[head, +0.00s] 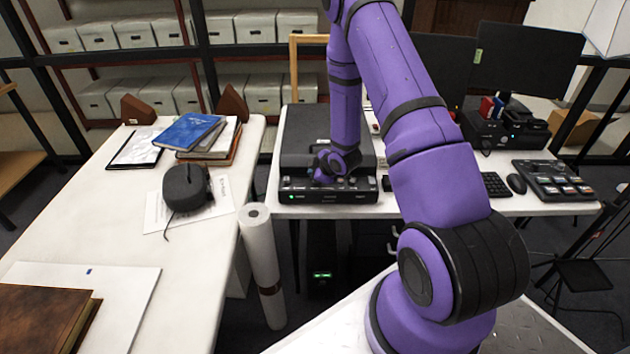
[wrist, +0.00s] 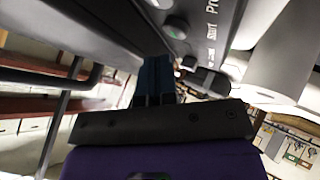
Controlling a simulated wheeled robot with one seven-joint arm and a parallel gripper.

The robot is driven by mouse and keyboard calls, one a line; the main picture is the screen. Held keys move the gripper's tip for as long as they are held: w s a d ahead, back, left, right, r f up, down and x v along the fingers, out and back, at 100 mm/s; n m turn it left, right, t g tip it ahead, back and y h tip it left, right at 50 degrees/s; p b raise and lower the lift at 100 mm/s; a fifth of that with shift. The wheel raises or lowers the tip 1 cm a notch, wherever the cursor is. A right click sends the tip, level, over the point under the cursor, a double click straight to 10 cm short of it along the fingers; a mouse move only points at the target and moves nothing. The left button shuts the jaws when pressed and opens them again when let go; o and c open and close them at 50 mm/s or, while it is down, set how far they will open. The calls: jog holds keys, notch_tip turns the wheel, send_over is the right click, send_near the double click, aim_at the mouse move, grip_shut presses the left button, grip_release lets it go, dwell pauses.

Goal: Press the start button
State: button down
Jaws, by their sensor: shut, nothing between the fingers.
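A black scanner-like machine (head: 300,140) stands on the white desk, with a row of round buttons on its front panel (head: 325,190). In the wrist view the panel (wrist: 205,20) runs along the top, with small white lettering that seems to include "START".
A white table (head: 190,285) at left holds books (head: 190,130), a dark rounded device (head: 186,187) and papers. A paper roll (head: 258,255) stands between the tables.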

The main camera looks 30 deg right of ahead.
jog(key=shift+f, duration=0.1)
dwell(0.7)
jog(key=shift+f, duration=0.35)
jog(key=shift+f, duration=0.45)
dwell(0.8)
dwell(0.4)
jog(key=shift+r, duration=0.9)
jog(key=shift+r, duration=0.1)
jog(key=shift+r, duration=2.4)
